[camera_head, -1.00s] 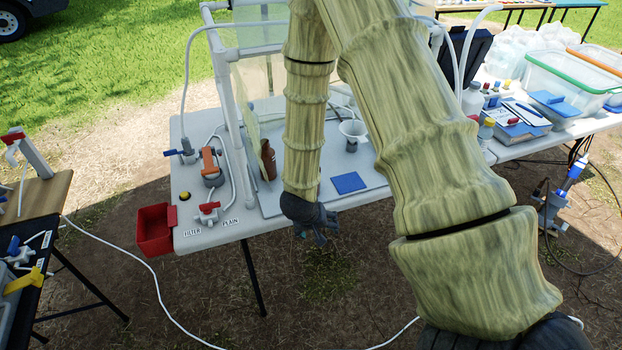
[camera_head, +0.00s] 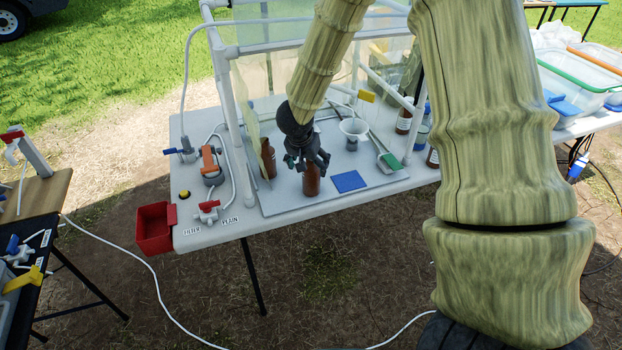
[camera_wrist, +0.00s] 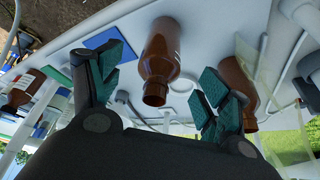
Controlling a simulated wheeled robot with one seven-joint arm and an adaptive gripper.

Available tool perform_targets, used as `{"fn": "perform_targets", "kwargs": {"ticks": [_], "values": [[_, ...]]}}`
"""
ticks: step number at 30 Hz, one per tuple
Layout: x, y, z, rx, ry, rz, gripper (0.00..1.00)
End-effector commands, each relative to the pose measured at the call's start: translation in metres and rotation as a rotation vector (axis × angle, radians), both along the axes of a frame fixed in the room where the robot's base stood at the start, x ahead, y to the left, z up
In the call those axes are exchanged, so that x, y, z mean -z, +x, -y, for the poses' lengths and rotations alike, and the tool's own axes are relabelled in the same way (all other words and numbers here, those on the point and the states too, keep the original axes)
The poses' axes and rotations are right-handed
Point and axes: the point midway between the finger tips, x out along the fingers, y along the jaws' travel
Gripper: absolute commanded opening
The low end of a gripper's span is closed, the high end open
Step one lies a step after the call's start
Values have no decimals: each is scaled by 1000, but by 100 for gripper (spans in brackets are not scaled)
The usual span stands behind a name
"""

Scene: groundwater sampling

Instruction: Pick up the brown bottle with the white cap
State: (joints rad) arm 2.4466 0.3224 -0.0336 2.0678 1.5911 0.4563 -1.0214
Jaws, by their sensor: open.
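My gripper (camera_head: 307,162) is open and points down over the table, right above a brown bottle (camera_head: 313,184) standing upright on the grey board. In the wrist view this bottle (camera_wrist: 162,55) shows between the two spread fingers of my gripper (camera_wrist: 165,80), with its neck toward the palm. Its mouth looks brown and uncapped; I see no white cap on it. A second brown bottle (camera_head: 268,158) stands to the left, beside a pale sheet.
A blue pad (camera_head: 348,181), a funnel (camera_head: 353,129) and a green-tipped scoop (camera_head: 388,162) lie right of the gripper. A white pipe frame (camera_head: 240,150) rises at the left. A red bin (camera_head: 155,230) hangs at the table's left edge.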

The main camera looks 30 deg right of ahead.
Motion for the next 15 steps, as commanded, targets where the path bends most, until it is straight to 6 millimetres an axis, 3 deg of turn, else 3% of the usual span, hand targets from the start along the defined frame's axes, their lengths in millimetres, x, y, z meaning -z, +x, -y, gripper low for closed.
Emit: {"fn": "perform_targets", "kwargs": {"ticks": [3, 15], "values": [[15, 3, 5, -1, -1, -1, 77], [40, 12, 15, 0, -1, -2, 77]]}}
